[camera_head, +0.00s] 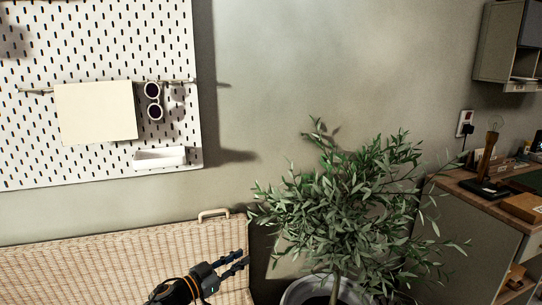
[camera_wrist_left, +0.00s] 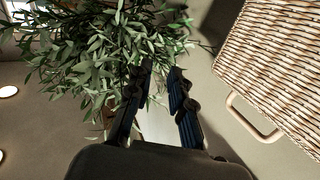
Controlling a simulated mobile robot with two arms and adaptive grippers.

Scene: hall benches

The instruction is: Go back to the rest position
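My left gripper (camera_head: 239,264) comes in at the bottom of the head view, in front of the wicker chest (camera_head: 100,262). Its fingers point right, toward the potted plant. In the left wrist view its two fingers (camera_wrist_left: 161,78) stand apart with nothing between them, so it is open and empty. The gripper is clear of the plant's leaves as far as I can tell. My right gripper is in neither view.
A leafy potted plant (camera_head: 345,205) stands right of the chest, its pot (camera_head: 300,292) at the bottom edge. A white pegboard (camera_head: 100,35) with sunglasses (camera_head: 153,101) hangs at upper left. A wooden-topped cabinet (camera_head: 460,235) stands at right. The chest has a handle (camera_head: 213,214).

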